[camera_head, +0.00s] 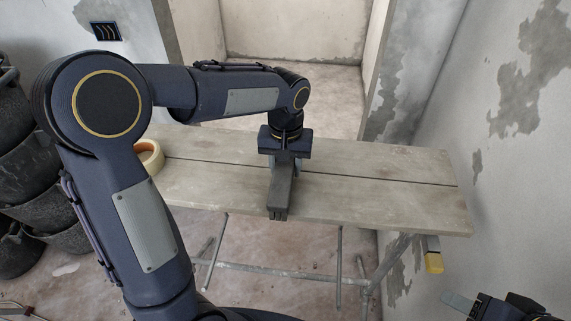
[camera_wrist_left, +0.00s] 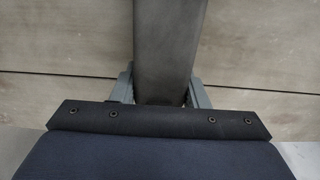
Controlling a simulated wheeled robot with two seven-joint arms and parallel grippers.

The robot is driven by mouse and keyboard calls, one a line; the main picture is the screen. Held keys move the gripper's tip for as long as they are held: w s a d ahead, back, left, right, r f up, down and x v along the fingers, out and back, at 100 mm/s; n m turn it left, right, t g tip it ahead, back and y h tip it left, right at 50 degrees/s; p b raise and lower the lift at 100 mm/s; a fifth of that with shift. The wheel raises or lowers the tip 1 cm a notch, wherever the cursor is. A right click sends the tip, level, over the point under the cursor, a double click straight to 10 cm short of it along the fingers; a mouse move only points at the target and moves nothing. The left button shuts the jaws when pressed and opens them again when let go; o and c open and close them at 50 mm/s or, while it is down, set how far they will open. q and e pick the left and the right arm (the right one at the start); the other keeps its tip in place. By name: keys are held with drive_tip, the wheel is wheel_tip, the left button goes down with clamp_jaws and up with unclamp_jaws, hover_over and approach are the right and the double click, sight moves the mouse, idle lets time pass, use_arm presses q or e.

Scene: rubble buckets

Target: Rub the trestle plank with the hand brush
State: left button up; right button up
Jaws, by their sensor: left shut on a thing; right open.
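The trestle plank (camera_head: 400,180) is a pair of grey-beige boards lying across the middle of the head view. My left gripper (camera_head: 285,165) points down over the middle of the plank and is shut on a long dark grey thing, which I take to be the hand brush (camera_head: 279,192). In the left wrist view the brush (camera_wrist_left: 165,45) sits between the two grey fingers, with the boards behind it. Its bristles do not show, and I cannot tell whether it touches the plank. My right gripper (camera_head: 490,306) is open at the lower right, partly cut off and away from the plank.
A cream tape roll (camera_head: 150,157) rests near the plank's left end, partly behind my left arm. Metal trestle legs (camera_head: 290,273) stand below. A yellow-ended piece (camera_head: 433,262) shows under the right end. Black buckets (camera_head: 25,155) are stacked at left. A wall stands close at right.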

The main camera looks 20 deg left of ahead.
sight(267, 178)
use_arm(q)
drive_tip(key=shift+f, duration=0.35)
drive_tip(key=shift+s+a+f+b, duration=0.1)
drive_tip(key=shift+s+a, duration=0.1)
drive_tip(key=shift+a, duration=0.55)
drive_tip(key=shift+s+a+f+b, duration=0.1)
drive_tip(key=shift+s+a, duration=0.15)
drive_tip(key=shift+a, duration=0.45)
drive_tip(key=shift+s+a+b, duration=0.1)
drive_tip(key=shift+s+a, duration=0.1)
drive_tip(key=shift+a, duration=0.55)
drive_tip(key=shift+w+a+r+p, duration=0.1)
drive_tip(key=shift+r+p, duration=0.6)
drive_tip(key=shift+r, duration=0.1)
